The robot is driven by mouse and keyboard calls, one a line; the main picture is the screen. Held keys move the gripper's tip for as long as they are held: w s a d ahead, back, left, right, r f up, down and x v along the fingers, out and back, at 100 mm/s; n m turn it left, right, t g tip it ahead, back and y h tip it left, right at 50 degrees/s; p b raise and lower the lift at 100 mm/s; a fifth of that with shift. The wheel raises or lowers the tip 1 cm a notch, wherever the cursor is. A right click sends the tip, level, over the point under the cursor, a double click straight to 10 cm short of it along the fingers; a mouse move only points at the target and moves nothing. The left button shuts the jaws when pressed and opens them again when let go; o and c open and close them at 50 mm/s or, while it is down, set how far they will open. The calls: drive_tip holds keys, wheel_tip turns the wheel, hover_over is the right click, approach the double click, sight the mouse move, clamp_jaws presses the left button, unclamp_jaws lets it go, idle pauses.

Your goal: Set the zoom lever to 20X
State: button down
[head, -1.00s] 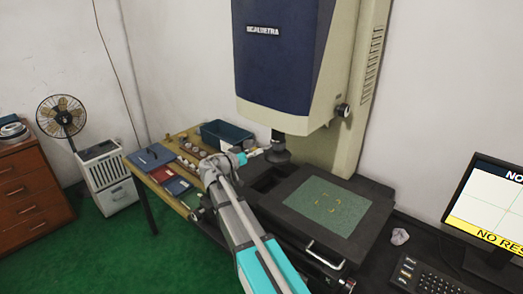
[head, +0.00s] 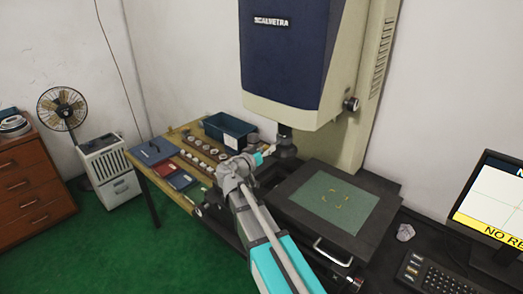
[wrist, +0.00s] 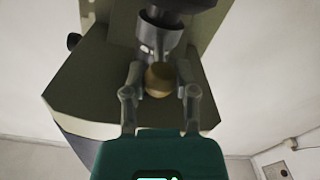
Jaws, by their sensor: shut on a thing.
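The measuring machine (head: 290,50) has a blue-fronted head, with a dark lens barrel (head: 284,141) hanging below it. My gripper (head: 270,149) is beside the left side of this barrel. In the wrist view, the two fingers of my gripper (wrist: 160,76) are shut around a rounded tan knob (wrist: 158,80), which looks like the end of the zoom lever. The dark lens barrel (wrist: 160,38) is just beyond it. No zoom markings, 20X included, can be read, and the lever's setting cannot be told.
The black stage with a green plate (head: 338,205) lies below and right of the barrel. A wooden table (head: 170,180) with rings, books and a dark bin (head: 229,129) stands left. A monitor (head: 490,215) and keyboard (head: 430,272) are at right.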

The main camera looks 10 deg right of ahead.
idle(0.3)
drive_tip(key=shift+c, duration=1.9)
unclamp_jaws()
drive_tip(key=shift+s+a, duration=0.1)
drive_tip(key=shift+a, duration=0.05)
drive_tip(key=v, duration=1.1)
drive_tip(key=shift+s+a, duration=0.25)
drive_tip(key=shift+a, duration=0.05)
drive_tip(key=shift+s, duration=0.1)
